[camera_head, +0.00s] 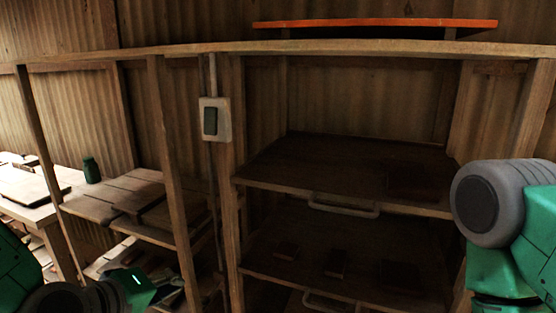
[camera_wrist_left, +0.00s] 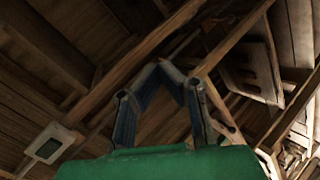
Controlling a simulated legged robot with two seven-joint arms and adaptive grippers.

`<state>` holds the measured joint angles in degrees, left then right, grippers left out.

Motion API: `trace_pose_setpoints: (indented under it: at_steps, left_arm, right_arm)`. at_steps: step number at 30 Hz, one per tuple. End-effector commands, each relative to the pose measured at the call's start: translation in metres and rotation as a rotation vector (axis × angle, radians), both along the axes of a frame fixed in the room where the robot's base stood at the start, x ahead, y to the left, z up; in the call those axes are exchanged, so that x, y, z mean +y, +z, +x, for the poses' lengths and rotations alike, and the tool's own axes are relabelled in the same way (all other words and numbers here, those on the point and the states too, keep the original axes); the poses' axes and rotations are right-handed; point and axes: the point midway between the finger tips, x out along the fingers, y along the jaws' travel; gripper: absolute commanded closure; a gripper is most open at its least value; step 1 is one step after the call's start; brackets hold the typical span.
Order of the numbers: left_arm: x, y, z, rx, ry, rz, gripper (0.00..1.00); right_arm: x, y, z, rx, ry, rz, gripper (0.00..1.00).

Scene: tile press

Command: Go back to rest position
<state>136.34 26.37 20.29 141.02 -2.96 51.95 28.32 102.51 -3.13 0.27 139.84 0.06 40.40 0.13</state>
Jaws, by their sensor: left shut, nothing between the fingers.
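My left gripper (camera_head: 165,290) is at the lower left of the head view, in front of the lower wooden shelving, and only partly shows there. In the left wrist view, its two fingers (camera_wrist_left: 162,68) lean together and meet at the tips, with nothing between them. The green gripper body fills the bottom of that view. My right arm stands at the right edge of the head view, with a grey joint and green links. My right gripper is outside the view.
A wooden rack (camera_head: 345,160) with metal handles on its shelves stands ahead. Dark tiles (camera_head: 335,263) lie on its lower shelf. A switch box (camera_head: 215,119) is on a post. An orange board (camera_head: 375,23) lies on top. A green jar (camera_head: 91,169) stands at left.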

Motion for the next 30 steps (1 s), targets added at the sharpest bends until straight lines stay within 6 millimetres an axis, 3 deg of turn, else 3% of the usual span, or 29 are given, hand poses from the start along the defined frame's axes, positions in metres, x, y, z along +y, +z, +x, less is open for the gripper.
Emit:
trace_pose_setpoints:
  at_steps: [1, 6, 9, 13, 16, 20, 30]
  left_arm:
    - [0.002, -0.042, -0.016, 0.068, -0.038, 0.079, 1.00]
    - [0.020, -0.155, -0.081, 0.277, -0.203, 0.337, 1.00]
    - [0.036, -0.212, -0.128, 0.401, -0.327, 0.481, 1.00]
    - [0.060, -0.267, -0.189, 0.541, -0.497, 0.639, 1.00]
    - [0.076, -0.293, -0.226, 0.619, -0.609, 0.722, 1.00]
    - [0.088, -0.308, -0.254, 0.676, -0.700, 0.783, 1.00]
    - [0.091, -0.310, -0.259, 0.687, -0.720, 0.795, 1.00]
  right_arm:
    - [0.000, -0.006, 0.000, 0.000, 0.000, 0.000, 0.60]
    - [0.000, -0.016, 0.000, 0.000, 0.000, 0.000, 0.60]
    - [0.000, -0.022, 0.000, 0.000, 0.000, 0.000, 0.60]
    - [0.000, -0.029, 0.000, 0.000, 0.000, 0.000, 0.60]
    - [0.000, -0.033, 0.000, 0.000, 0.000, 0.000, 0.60]
    - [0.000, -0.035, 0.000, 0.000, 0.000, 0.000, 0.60]
    - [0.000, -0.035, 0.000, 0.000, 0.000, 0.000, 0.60]
